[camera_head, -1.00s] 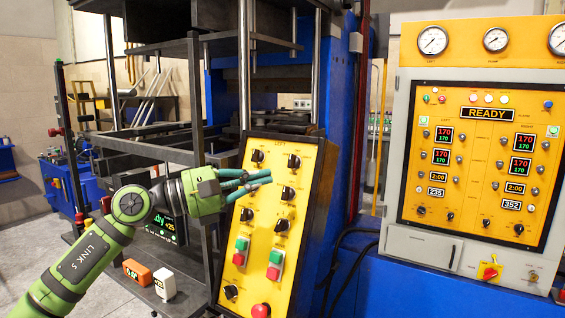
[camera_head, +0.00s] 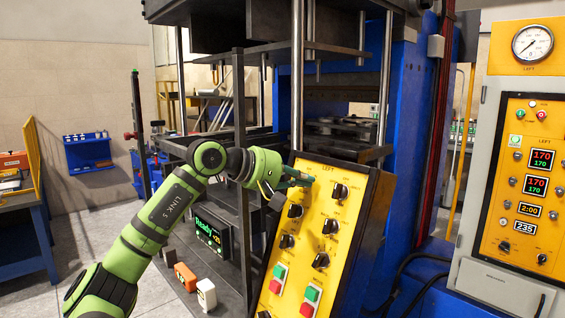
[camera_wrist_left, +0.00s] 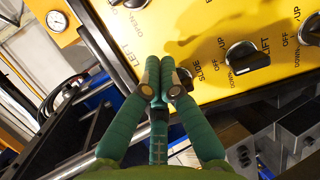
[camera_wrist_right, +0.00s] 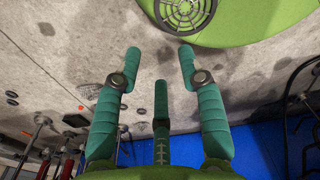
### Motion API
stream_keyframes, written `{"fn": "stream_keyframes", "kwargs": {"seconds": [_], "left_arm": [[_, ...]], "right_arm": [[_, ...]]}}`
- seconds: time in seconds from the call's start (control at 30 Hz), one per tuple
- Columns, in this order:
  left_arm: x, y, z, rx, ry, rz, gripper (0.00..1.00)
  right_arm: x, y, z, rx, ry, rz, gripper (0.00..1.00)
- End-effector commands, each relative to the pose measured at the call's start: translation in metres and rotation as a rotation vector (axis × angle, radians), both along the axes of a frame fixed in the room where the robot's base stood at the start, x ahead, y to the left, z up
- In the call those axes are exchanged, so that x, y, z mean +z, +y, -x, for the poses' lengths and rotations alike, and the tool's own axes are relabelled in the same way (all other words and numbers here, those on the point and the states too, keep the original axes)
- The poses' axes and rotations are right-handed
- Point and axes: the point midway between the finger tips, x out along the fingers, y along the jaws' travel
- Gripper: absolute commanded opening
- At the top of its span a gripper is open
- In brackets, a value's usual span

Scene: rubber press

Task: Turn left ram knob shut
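The yellow control panel (camera_head: 318,215) marked LEFT carries several black knobs in two columns. My left gripper (camera_head: 303,179) is at its upper left, covering the top knob of the left column in the head view. In the left wrist view my left gripper's fingertips (camera_wrist_left: 160,76) are together over the panel. A dark knob (camera_wrist_left: 184,76) is partly hidden just right of them, and I cannot tell whether they touch. The knobs labelled SLIDE (camera_wrist_left: 246,56) and LIFT (camera_wrist_left: 309,31) lie further right. No RAM label is readable. My right gripper (camera_wrist_right: 158,68) is open and empty, away from the panel.
The top right panel knob (camera_head: 340,191) is close to my left fingers. Red and green buttons (camera_head: 312,293) are lower on the panel. The dark press frame (camera_head: 240,150) stands behind my left arm. A gauge cabinet (camera_head: 470,215) stands at the right.

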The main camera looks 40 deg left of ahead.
Motion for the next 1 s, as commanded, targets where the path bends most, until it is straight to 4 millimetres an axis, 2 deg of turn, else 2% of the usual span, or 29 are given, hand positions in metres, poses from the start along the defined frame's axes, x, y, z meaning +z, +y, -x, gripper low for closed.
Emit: {"fn": "stream_keyframes", "kwargs": {"seconds": [0.03, 0.2, 0.27, 0.37, 0.67, 1.0], "left_arm": [[0.001, -0.005, -0.009, -0.003, 0.002, 0.003, 0.00], [-0.001, -0.029, -0.005, -0.003, 0.000, -0.005, 0.00], [-0.002, -0.035, -0.005, -0.002, 0.001, -0.004, 0.00], [-0.002, -0.040, -0.005, -0.001, -0.001, -0.002, 0.00], [-0.003, -0.043, -0.004, 0.000, -0.001, 0.000, 0.00], [0.000, -0.044, -0.003, -0.012, -0.005, -0.039, 0.00]], "right_arm": [[0.011, -0.001, -0.010, 0.001, -0.016, 0.001, 0.40], [0.017, -0.003, -0.039, 0.000, -0.064, 0.001, 0.40], [0.019, -0.004, -0.043, -0.001, -0.071, 0.001, 0.40], [0.020, -0.006, -0.042, -0.001, -0.068, 0.003, 0.40], [0.019, -0.010, -0.021, -0.002, -0.033, 0.012, 0.40], [0.022, -0.010, -0.021, -0.002, -0.034, 0.012, 0.40]]}}
